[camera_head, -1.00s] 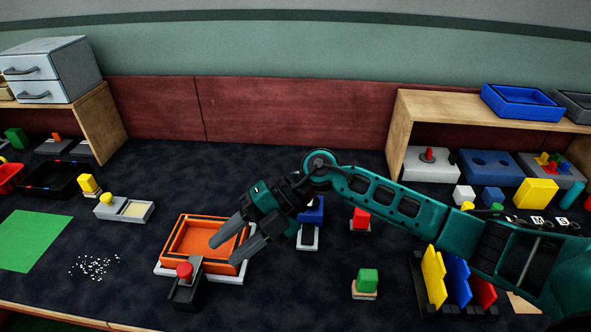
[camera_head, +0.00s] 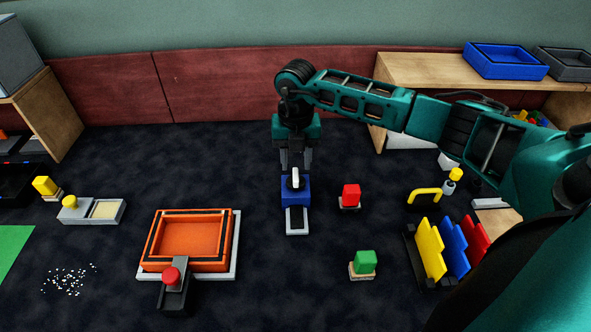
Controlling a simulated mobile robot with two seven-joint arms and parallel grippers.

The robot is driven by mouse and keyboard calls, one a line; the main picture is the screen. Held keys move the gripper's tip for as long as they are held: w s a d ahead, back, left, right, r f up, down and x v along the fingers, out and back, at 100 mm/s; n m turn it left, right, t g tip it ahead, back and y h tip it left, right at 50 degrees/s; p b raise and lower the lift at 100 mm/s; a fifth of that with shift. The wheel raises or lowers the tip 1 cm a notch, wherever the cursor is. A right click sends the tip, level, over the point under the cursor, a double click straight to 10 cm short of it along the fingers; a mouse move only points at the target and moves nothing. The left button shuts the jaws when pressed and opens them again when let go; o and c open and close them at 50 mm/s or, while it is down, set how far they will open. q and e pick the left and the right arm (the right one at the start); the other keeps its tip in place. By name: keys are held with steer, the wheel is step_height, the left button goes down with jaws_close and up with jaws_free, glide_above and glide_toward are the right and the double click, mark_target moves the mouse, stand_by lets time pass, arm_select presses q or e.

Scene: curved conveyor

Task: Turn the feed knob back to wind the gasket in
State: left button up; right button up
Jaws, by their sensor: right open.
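A red knob (camera_head: 171,276) tops a black feeder (camera_head: 174,297) at the front of an orange tray (camera_head: 188,239). A black strip, which looks like the gasket, runs along the tray's rim; whether its ends meet I cannot tell. My right gripper (camera_head: 296,170) is away from that knob, back and to its right. It points down, open, above a blue block (camera_head: 297,190) with a small white upright piece (camera_head: 295,180). The fingers are close to this piece; contact cannot be told. My left gripper is not in view.
A red block (camera_head: 350,194) and a green block (camera_head: 364,262) stand right of the middle. Coloured upright plates (camera_head: 453,249) stand in a rack at the right. White bits (camera_head: 68,279) lie at the front left. The mat between tray and green block is clear.

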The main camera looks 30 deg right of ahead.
mark_target(296, 174)
steer(key=shift+f, duration=2.05)
steer(key=shift+c, duration=0.2)
jaws_close()
